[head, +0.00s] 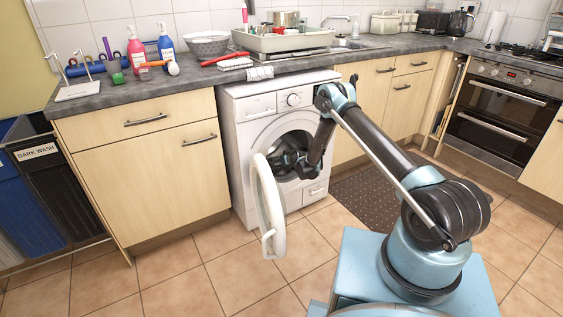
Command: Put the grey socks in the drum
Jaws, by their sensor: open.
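The white washing machine (262,108) stands under the worktop with its round door (268,205) swung open to the left. The drum (301,142) shows as a dark opening, partly covered by my arm. My gripper (279,161) is at the drum's mouth, dark against it, with its fingers open. I cannot make out the grey socks in this view. Whatever lies deeper in the drum is hidden by my gripper and arm.
A laundry sorter with a blue bag (28,200) and a black "DARK WASH" bag (62,190) stands at the left. A dark mat (372,199) lies right of the machine. Tiled floor at front left is clear.

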